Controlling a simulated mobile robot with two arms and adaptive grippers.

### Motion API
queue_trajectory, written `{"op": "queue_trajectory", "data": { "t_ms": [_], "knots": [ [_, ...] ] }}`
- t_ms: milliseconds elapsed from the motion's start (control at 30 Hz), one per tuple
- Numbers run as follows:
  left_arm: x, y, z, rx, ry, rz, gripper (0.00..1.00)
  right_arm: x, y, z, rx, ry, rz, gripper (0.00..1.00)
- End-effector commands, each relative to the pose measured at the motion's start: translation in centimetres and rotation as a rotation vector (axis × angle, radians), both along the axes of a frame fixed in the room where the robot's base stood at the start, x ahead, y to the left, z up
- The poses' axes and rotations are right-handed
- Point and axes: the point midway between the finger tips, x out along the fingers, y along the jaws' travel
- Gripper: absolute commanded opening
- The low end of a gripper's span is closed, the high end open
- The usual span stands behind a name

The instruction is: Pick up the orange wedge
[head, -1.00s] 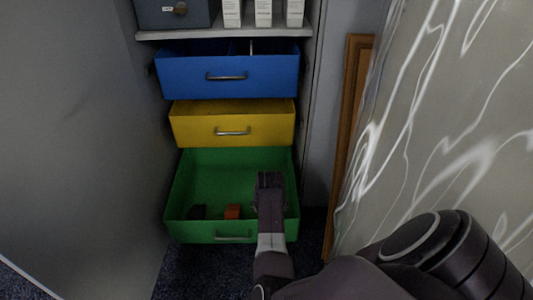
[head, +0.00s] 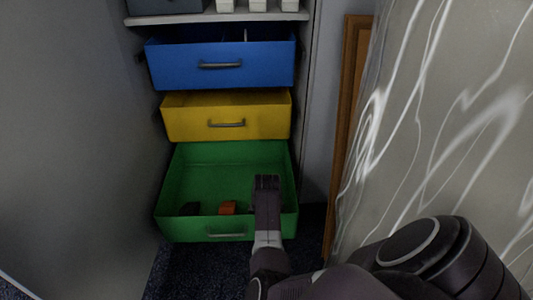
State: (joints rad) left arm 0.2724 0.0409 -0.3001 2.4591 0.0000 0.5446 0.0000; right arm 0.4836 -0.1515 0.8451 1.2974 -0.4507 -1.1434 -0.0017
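The orange wedge (head: 228,208) lies on the floor of the open green drawer (head: 186,172), near its front wall. My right gripper (head: 266,182) is over the right part of the green drawer, to the right of the wedge and apart from it in the picture. I see the gripper from behind, so its finger opening is hidden. My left gripper is out of view.
A dark object (head: 190,209) lies left of the wedge in the same drawer. The yellow drawer (head: 190,119) and blue drawer (head: 185,66) stand open above. A grey panel is at left; a wooden frame (head: 350,120) and a pale patterned surface (head: 440,120) are at right.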

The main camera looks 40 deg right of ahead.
Motion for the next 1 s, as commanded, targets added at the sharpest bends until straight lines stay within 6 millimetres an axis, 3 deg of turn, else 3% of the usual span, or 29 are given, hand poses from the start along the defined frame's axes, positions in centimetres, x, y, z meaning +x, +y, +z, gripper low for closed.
{"op": "queue_trajectory", "data": {
  "t_ms": [167,633,1000],
  "knots": [
    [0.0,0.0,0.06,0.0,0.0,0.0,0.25,0.01,-0.02,0.08,-0.001,-0.001,0.0,0.57],
    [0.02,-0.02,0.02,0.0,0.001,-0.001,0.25,-0.01,-0.02,0.08,-0.001,0.0,0.0,0.05],
    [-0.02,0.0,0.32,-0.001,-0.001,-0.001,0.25,0.07,-0.08,0.63,-0.003,-0.003,0.0,0.03]
  ]
}}
